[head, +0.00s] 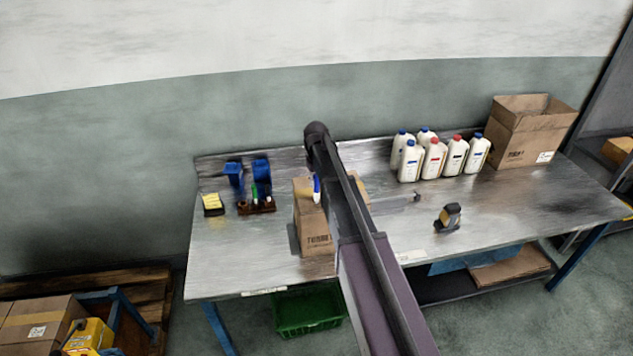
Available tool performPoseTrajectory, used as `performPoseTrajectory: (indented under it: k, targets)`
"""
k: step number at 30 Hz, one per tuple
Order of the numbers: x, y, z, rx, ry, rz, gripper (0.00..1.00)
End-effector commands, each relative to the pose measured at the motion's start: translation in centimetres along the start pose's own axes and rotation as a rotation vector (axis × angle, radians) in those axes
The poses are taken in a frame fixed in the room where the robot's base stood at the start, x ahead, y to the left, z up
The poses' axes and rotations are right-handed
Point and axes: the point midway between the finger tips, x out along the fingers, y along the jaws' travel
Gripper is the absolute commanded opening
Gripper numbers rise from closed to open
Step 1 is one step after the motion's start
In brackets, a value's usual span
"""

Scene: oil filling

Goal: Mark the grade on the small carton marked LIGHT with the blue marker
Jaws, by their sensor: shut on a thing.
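A small brown carton (314,232) stands on the metal table, left of centre, with dark print on its front that is too small to read. My arm crosses in front of its right side and hides part of it. The blue marker (317,187), blue with a white lower part, shows upright against the carton's upper part, just left of my arm. My gripper (319,168) is dark and mostly hidden by the arm; it appears shut on the marker. I cannot tell whether the marker touches the carton.
A brown rack (257,208) with blue items and a green one stands left of the carton, beside a yellow-and-black block (213,204). Several white bottles (410,160) and a large open carton (527,135) stand at the right. A tape-dispenser-like object (448,217) sits near the front.

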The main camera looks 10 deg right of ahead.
Motion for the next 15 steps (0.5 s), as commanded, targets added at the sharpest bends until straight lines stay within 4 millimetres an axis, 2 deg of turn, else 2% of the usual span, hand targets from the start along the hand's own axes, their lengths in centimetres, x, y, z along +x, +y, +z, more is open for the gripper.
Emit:
performPoseTrajectory:
  k: [15]
  targets:
    - [-0.1,-0.39,-0.11,0.0,0.0,0.0,0.01]
